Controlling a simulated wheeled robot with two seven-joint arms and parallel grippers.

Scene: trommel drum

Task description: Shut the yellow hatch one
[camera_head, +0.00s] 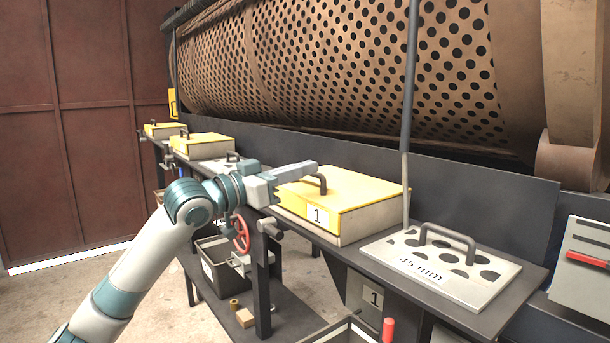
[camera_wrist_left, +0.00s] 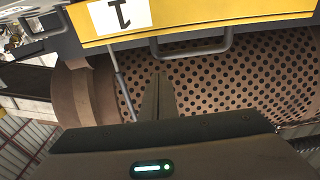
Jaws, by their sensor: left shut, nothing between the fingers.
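The yellow hatch one (camera_head: 365,188) lies level on top of its grey box, with no clear gap showing beneath it. Its yellow front carries a white "1" label (camera_head: 317,216). A dark bar handle (camera_head: 322,183) stands near its front left. The hatch also shows at the top of the left wrist view (camera_wrist_left: 210,22), with its label upside down and its handle below. My left gripper (camera_head: 312,169) is shut and empty, over the hatch's left part by the handle; contact is unclear. Its closed fingers show in the left wrist view (camera_wrist_left: 158,92). My right gripper is out of view.
A perforated drum (camera_head: 350,65) runs behind the bench. A "45 mm" plate (camera_head: 440,265) with a handle lies to the right. Two more yellow-lidded boxes, the nearer one (camera_head: 203,140), stand farther left. A red handwheel (camera_head: 241,234) and a grey bin (camera_head: 215,262) are below.

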